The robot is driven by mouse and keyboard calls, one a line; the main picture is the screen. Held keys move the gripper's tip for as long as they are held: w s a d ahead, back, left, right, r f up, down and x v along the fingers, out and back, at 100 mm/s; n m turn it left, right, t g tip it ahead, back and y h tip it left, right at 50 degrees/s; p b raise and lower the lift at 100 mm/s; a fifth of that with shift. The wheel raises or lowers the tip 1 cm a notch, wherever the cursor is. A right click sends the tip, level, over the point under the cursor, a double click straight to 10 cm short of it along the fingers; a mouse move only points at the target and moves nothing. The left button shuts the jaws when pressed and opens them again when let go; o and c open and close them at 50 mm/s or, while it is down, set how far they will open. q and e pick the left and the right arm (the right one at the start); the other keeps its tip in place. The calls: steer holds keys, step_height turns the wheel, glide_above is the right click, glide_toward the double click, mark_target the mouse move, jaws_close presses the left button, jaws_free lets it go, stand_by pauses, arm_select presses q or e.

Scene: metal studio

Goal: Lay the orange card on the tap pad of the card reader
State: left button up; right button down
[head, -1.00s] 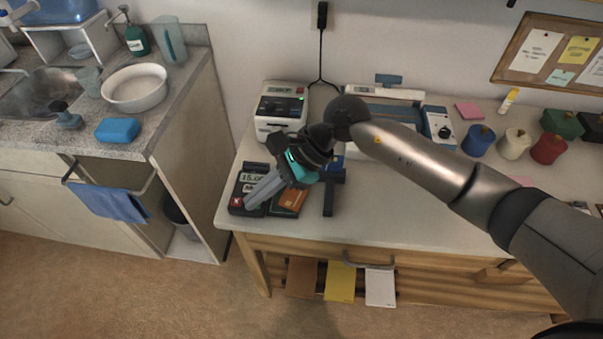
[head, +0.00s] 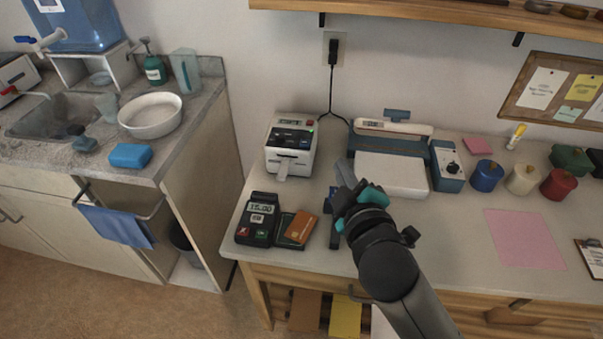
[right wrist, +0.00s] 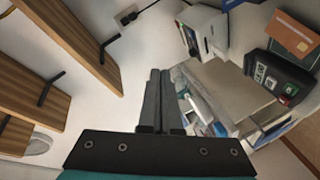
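The card reader (head: 257,218) is a dark terminal near the left end of the workbench, with a display that reads 15.00. The orange card (head: 299,227) lies flat and slightly turned on a dark green-edged pad (head: 287,241) at the reader's right side, leaving part of the pad bare. The card (right wrist: 293,32) and reader (right wrist: 279,77) also show in the right wrist view. My right gripper (head: 345,172) is apart from the card, above the bench to its right. Its fingers (right wrist: 158,95) are together with nothing visible between them. My left gripper is out of view.
A receipt printer (head: 291,146) stands behind the reader. A blue and white scale-like device (head: 391,171) is behind my right gripper. Several coloured jars (head: 487,176) stand farther right.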

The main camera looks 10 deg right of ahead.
steer(key=s+d+f+m+g, duration=0.2)
steer(key=s+f+m+g, duration=0.3)
steer(key=s+f, duration=0.45)
steer(key=s+d+f+m+g, duration=0.2)
steer(key=s+f+m+g, duration=0.3)
steer(key=s+f, duration=0.5)
steer(key=s+f+g, duration=0.2)
steer(key=s+f, duration=0.2)
steer(key=f, duration=0.7)
steer(key=s+f+g, duration=0.2)
steer(key=s+f, duration=0.1)
steer(key=f, duration=0.8)
steer(key=s+d+f+n, duration=0.1)
steer(key=s+d+f, duration=0.1)
steer(key=s+f, duration=0.7)
steer(key=s, duration=0.3)
steer(key=shift+s+g, duration=0.3)
steer(key=shift+s, duration=0.05)
steer(key=c, duration=1.5)
jaws_free()
